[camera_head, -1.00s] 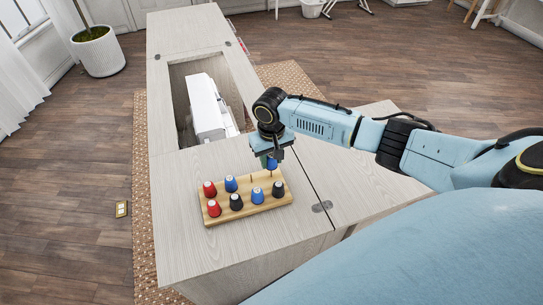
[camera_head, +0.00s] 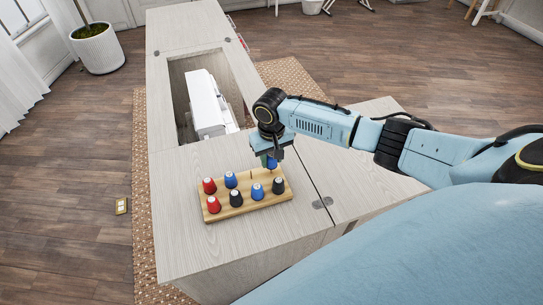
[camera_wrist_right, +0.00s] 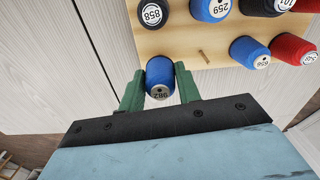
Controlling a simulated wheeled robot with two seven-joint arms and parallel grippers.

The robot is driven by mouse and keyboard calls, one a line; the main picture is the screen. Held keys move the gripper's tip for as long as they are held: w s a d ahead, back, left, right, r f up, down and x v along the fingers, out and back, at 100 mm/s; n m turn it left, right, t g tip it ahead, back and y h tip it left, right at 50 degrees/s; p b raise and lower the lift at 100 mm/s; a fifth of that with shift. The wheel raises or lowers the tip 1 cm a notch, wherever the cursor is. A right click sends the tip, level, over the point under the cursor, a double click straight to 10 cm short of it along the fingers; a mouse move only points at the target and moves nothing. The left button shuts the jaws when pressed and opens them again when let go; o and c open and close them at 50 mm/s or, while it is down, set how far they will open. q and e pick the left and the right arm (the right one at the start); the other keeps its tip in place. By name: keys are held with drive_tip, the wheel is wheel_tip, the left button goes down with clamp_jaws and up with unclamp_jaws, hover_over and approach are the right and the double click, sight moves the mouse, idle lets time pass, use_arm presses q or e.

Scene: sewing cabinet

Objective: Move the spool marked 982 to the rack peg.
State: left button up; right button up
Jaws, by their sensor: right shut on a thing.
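My right gripper (camera_head: 271,159) is shut on a blue spool (camera_head: 272,164) at the back right end of the wooden rack (camera_head: 246,206). In the right wrist view the spool (camera_wrist_right: 160,78) reads 982 and sits between the green fingertips (camera_wrist_right: 160,90). It overlaps the corner of the rack (camera_wrist_right: 170,42) there. I cannot tell how high it is above the rack or whether a peg is under it. A bare peg (camera_wrist_right: 205,56) stands on the rack beside it, with no spool on it. My left gripper is not in view.
Other spools stand on the rack: a black one marked 858 (camera_wrist_right: 152,14), a blue one marked 259 (camera_wrist_right: 212,9), plus red (camera_head: 209,187), blue and black ones. The cabinet top (camera_head: 185,242) around the rack is clear. A white sewing machine (camera_head: 206,105) sits in the opening behind.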

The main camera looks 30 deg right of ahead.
drive_tip(key=shift+f+b, duration=0.5)
drive_tip(key=shift+f, duration=0.6)
drive_tip(key=o, duration=1)
drive_tip(key=shift+o, duration=0.2)
drive_tip(key=shift+r, duration=0.1)
wheel_tip(320, 180, up, 13)
drive_tip(key=p, duration=0.2)
drive_tip(key=shift+r, duration=0.15)
